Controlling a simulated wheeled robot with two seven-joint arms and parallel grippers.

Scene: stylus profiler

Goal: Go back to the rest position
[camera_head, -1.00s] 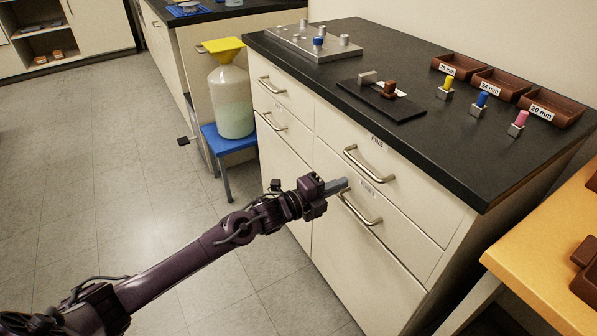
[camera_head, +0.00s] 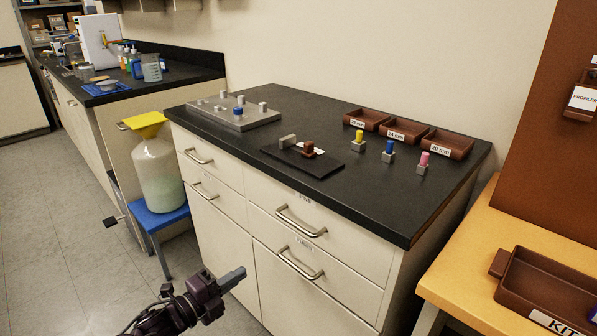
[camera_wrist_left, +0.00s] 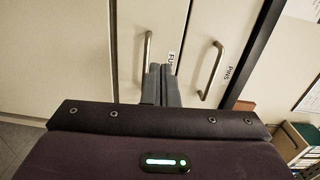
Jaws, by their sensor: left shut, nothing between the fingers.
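My left gripper (camera_head: 236,277) is low in front of the white drawer cabinet (camera_head: 215,222), below and left of the lower right drawer handle (camera_head: 300,264). Its fingers are together and hold nothing. In the left wrist view the shut fingers (camera_wrist_left: 162,75) point at the drawer fronts, between the handle (camera_wrist_left: 147,50) of one drawer and the handle (camera_wrist_left: 212,70) of the PINS drawer. All drawers look closed. My right gripper is not in view.
The black countertop (camera_head: 330,200) holds a metal plate with pegs (camera_head: 235,120), a black fixture (camera_head: 303,160), several coloured pins and brown labelled trays (camera_head: 405,130). A carboy (camera_head: 158,170) stands on a blue stool (camera_head: 160,215) at left. An orange table (camera_head: 470,270) with a KIT tray (camera_head: 545,285) is at right.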

